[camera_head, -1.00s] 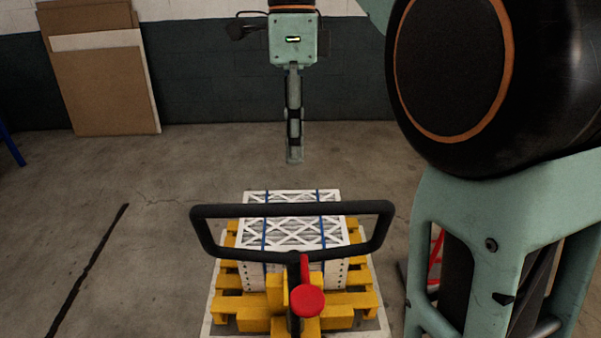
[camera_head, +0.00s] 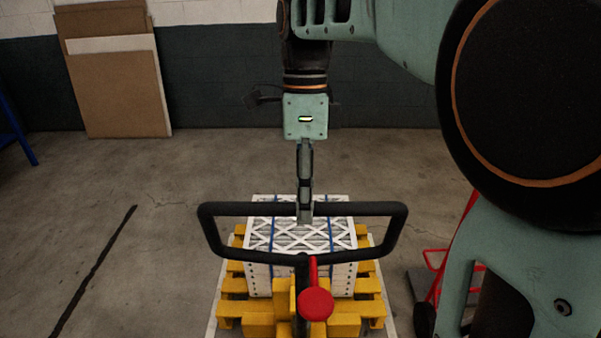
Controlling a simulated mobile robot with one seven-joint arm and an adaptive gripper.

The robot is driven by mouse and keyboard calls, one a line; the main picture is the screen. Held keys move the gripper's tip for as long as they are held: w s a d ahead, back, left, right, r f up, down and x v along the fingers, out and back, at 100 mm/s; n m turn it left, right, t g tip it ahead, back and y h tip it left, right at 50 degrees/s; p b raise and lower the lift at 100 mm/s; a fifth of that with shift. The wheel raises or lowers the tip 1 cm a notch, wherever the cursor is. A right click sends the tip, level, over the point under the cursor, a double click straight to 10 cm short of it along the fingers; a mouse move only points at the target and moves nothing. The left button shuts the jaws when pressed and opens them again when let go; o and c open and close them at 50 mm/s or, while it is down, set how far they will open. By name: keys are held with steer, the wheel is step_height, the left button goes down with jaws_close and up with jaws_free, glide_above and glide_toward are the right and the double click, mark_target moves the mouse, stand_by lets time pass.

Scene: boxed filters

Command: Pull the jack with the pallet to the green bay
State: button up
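The jack's black loop handle (camera_head: 392,232) stands in the lower middle, with a red lever (camera_head: 316,303) at its base. Behind and below it, the yellow pallet (camera_head: 232,306) carries white boxed filters (camera_head: 342,268) bound with blue straps. My gripper (camera_head: 304,218) hangs pointing down, its fingertips overlapping the far bar of the handle in the picture. I see the fingers edge-on, so their opening is hidden, and I cannot tell whether they touch the bar. The green bay is not in view.
Brown and white boards (camera_head: 115,80) lean on the back wall at the left. A red hand truck (camera_head: 436,262) stands to the right of the pallet, partly behind my arm. A dark line (camera_head: 95,270) marks the floor at the left. The floor between pallet and wall is clear.

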steer(key=shift+c, duration=0.4)
jaws_close()
steer(key=shift+s, duration=0.1)
